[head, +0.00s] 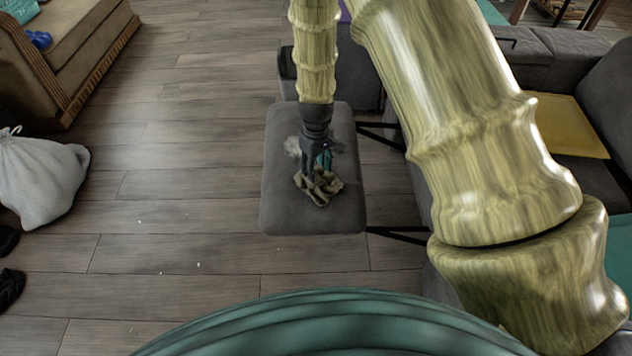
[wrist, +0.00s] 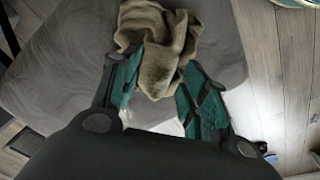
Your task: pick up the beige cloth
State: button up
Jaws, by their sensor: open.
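The beige cloth (head: 319,187) lies crumpled on the dark grey padded seat (head: 285,205) in the head view. In the wrist view the cloth (wrist: 160,45) bunches up at the top centre, with its lower end between the fingers. My gripper (head: 320,172) points down at the cloth from above. In the wrist view my gripper (wrist: 155,95) is open, with one teal-padded finger on each side of the cloth's lower end. I cannot tell whether the fingers touch the cloth. The gripper hides part of the cloth in the head view.
A grey sofa (head: 520,45) with a yellow cushion (head: 570,127) stands at the right. A pale sack (head: 40,178) and dark shoes (head: 10,285) are on the floor at the left. A brown padded piece of furniture (head: 75,50) is at the upper left. The wooden floor (head: 175,215) between is mostly clear.

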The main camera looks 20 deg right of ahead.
aim_at(319, 177)
notch_tip(319, 177, down, 3)
jog(key=shift+a+f, duration=0.1)
jog(key=shift+f, duration=0.05)
grip_shut()
jog(key=shift+r, duration=0.2)
